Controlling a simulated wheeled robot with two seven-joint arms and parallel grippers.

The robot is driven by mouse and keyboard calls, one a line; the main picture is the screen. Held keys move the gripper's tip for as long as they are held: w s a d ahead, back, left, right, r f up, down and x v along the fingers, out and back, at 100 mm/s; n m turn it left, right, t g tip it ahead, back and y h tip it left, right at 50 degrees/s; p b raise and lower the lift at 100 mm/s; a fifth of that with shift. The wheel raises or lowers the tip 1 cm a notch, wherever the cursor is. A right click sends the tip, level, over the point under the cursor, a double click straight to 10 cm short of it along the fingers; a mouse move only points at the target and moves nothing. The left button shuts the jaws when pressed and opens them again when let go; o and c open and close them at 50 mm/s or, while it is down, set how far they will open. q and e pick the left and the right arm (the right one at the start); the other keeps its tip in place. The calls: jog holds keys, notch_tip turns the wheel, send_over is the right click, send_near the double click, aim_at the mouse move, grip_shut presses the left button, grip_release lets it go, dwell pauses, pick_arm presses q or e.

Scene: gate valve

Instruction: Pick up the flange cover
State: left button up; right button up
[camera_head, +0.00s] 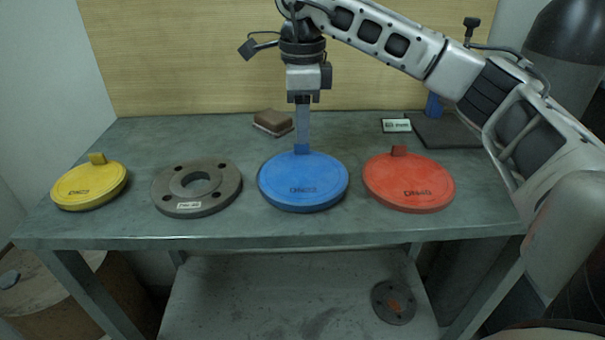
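Three round flange covers with small upright tabs lie on the grey table: a yellow one (90,187) at the left, a blue one (303,183) in the middle and a red one (409,184) at the right. My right gripper (302,145) points straight down at the back edge of the blue cover, with its fingertips at the blue tab. The fingers show edge-on, one in front of the other, so the gap between them is hidden. The blue cover appears flat on the table. My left gripper is out of view.
A grey metal flange with bolt holes (168,192) lies between the yellow and blue covers. A brown block (273,121), a small sign (396,125) and a dark mat (445,132) are at the back. A dark disc (393,302) lies on the lower shelf.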

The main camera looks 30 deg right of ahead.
aim_at(303, 171)
jog(key=shift+f, duration=1.5)
jog(key=shift+a, duration=0.1)
grip_shut()
jog(key=shift+r, duration=0.15)
